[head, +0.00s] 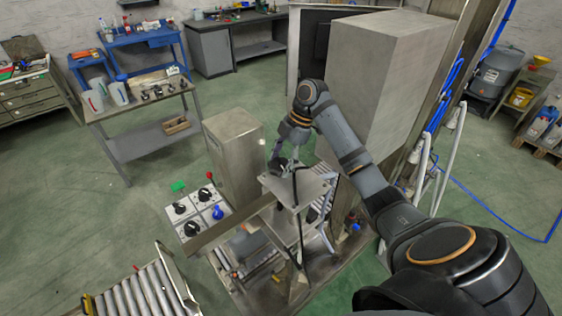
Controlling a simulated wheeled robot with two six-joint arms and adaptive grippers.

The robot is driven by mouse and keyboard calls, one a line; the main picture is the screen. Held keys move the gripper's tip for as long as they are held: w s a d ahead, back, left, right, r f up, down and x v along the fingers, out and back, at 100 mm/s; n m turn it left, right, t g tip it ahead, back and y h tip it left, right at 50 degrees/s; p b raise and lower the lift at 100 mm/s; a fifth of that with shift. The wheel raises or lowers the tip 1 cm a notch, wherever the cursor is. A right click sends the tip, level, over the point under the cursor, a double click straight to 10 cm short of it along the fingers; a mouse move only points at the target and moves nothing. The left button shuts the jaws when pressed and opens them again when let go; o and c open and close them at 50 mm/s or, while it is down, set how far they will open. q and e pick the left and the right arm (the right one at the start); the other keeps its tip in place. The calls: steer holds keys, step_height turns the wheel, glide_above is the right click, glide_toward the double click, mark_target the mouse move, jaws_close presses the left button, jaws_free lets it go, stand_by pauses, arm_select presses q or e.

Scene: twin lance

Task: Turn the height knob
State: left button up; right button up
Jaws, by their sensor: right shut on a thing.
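My right arm comes in from the right and bends down over a small metal stand with a flat top plate (314,190). My right gripper (281,161) points down at the back left of this plate. It is shut on a small dark part there, which looks like the height knob. The fingers hide most of the knob, so its shape and angle cannot be told. My left gripper is not in view.
A control panel (215,221) with several black knobs, a red-topped lever and a green button stands left of the stand. A grey metal box (234,155) rises behind it. A tall steel cabinet (378,75) stands close behind my right arm. A roller conveyor (150,293) lies front left.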

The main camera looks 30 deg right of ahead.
stand_by(0.6)
steer(key=o, duration=1.1)
steer(key=shift+d, duration=0.15)
steer(key=shift+o, duration=0.2)
steer(key=shift+d+r, duration=0.1)
steer(key=shift+r, duration=0.1)
steer(key=s+d, duration=0.1)
steer(key=d, duration=1.1)
steer(key=shift+s+r, duration=0.3)
steer(key=shift+s, duration=0.05)
